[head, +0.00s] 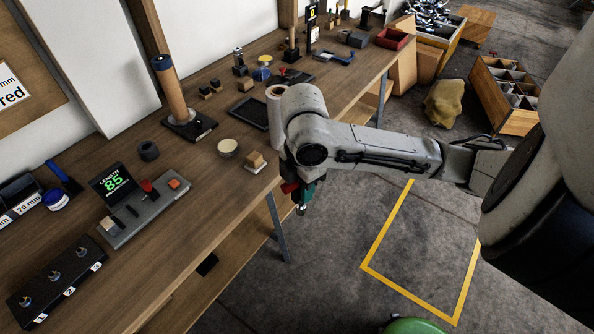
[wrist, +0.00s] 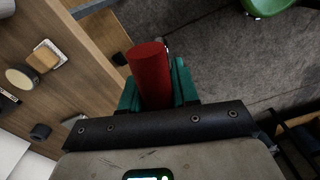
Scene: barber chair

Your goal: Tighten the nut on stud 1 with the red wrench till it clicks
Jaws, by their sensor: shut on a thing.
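My gripper (head: 304,194) is over the front edge of the bench, above the floor side. Its green fingers are shut on a red cylindrical handle (wrist: 150,72), which also shows as a small red patch (head: 290,187) in the head view. I take it for the red wrench; its working end cannot be made out. The black stud block (head: 58,285) is at the bench's near left, with labels 1, 2 and 3. Stud 1 (head: 27,300) is at its left end; whether a nut sits on it is too small to tell.
A grey device with a screen reading 85 (head: 145,212) stands between the stud block and my gripper. The floor inside the yellow outline (head: 420,250) is clear.

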